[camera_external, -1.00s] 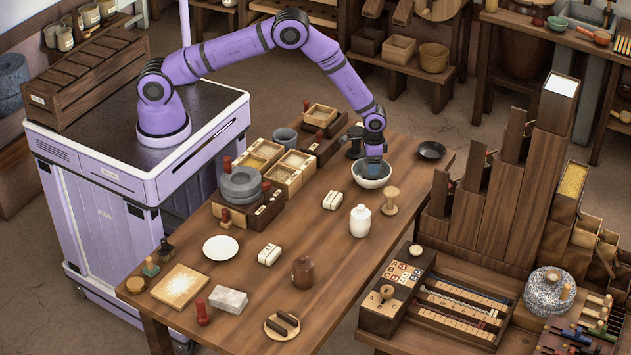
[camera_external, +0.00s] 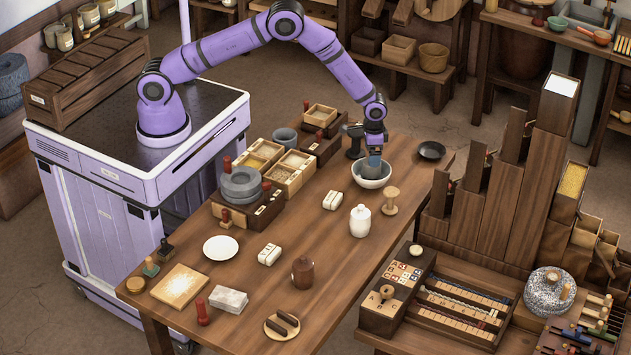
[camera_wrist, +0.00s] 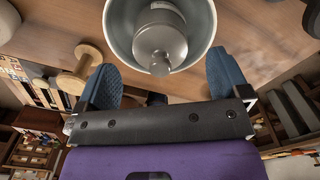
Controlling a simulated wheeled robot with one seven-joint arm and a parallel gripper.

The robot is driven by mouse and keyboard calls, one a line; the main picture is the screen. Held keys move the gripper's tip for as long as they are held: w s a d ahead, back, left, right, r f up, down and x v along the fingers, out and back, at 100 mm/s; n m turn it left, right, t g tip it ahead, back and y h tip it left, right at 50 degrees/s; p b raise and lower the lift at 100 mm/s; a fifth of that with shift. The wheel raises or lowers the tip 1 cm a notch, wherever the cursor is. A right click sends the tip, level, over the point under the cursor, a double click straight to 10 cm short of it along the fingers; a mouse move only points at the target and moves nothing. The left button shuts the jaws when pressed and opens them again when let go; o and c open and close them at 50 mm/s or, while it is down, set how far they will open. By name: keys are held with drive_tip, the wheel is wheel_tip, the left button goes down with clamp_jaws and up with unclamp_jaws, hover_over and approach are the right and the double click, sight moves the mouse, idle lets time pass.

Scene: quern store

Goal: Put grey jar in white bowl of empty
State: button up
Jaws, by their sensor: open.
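The white bowl (camera_external: 372,181) stands on the table near its far right edge. In the wrist view its rim (camera_wrist: 112,45) surrounds the grey jar (camera_wrist: 160,38), which sits inside the bowl with its lid knob towards the camera. In the external view the jar is hard to tell from my fingers. My gripper (camera_external: 374,160) is over the bowl. In the wrist view its blue fingers (camera_wrist: 165,80) are spread wide, with nothing between the tips, apart from the jar.
A wooden spool (camera_external: 390,201) and a white lidded jar (camera_external: 360,221) stand close to the bowl. A black dish (camera_external: 431,150) lies to its right. A dark object (camera_external: 354,143) stands just behind. Compartment boxes (camera_external: 290,172) line the table's left side.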

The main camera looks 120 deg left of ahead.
wheel_tip(320, 180, up, 8)
drive_tip(key=shift+f, duration=0.1)
drive_tip(key=s+d+r+m+t, duration=0.1)
drive_tip(key=s+d+r, duration=0.3)
drive_tip(key=d+r, duration=0.45)
drive_tip(key=s+d+r+m+t, duration=0.1)
drive_tip(key=s+d+r, duration=0.35)
drive_tip(key=r, duration=0.75)
drive_tip(key=s+d+r+m+t, duration=0.1)
drive_tip(key=s+d+r, duration=0.3)
drive_tip(key=d+r, duration=0.55)
drive_tip(key=s+d+r+m, duration=0.1)
drive_tip(key=s+d+r, duration=0.25)
drive_tip(key=s, duration=0.25)
drive_tip(key=s+d+r+m, duration=0.1)
drive_tip(key=s+d+r, duration=0.25)
drive_tip(key=s, duration=0.25)
drive_tip(key=s+d+m+t, duration=0.1)
drive_tip(key=s+d, duration=0.3)
drive_tip(key=s, duration=1.2)
drive_tip(key=shift+d+f+m+t, duration=0.25)
drive_tip(key=shift+m+t, duration=0.15)
drive_tip(key=shift+t, duration=0.2)
